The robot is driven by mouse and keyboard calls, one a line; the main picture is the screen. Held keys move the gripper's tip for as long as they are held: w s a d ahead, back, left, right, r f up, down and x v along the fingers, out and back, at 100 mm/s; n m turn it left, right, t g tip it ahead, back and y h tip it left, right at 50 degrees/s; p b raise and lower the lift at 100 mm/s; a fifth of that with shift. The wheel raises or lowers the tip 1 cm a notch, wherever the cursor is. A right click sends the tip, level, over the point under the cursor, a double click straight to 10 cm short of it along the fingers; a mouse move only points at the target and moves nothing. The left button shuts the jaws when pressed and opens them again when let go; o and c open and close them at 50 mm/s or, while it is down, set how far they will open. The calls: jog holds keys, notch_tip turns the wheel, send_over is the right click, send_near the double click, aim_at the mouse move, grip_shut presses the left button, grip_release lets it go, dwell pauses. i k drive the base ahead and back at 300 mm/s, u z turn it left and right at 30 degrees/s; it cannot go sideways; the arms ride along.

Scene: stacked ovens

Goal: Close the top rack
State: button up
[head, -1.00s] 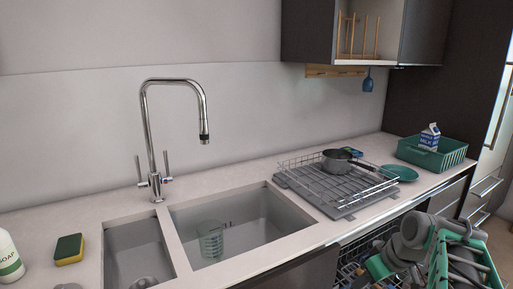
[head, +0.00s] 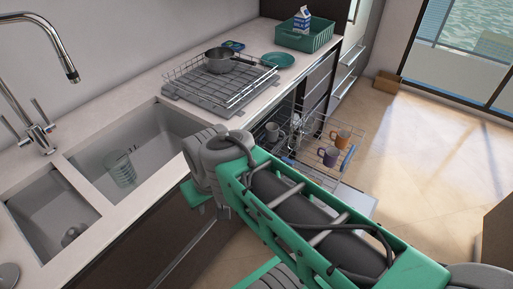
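The top rack (head: 356,139) is a wire rack of the dishwasher under the counter, seen in the head view right of centre. It stands pulled out past the counter front. An orange-brown mug (head: 341,138) and a purple mug (head: 329,157) are on it, near its outer side. A pale mug (head: 271,132) is further in. A blue piece (head: 347,161) shows at the rack's outer side. My arm crosses in front and hides the rack's lower near part. My gripper cannot be made out.
The open dishwasher door (head: 362,202) shows below the rack, partly behind my arm. A dish rack (head: 205,88) with a pot (head: 219,60) sits on the counter. The sink (head: 160,125) is left. Floor (head: 430,150) to the right is clear.

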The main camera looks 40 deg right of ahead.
aim_at(352, 149)
jog(key=u, duration=0.6)
jog(key=k, duration=0.75)
jog(key=z, duration=1.15)
jog(key=i, duration=0.5)
jog(key=z, duration=0.05)
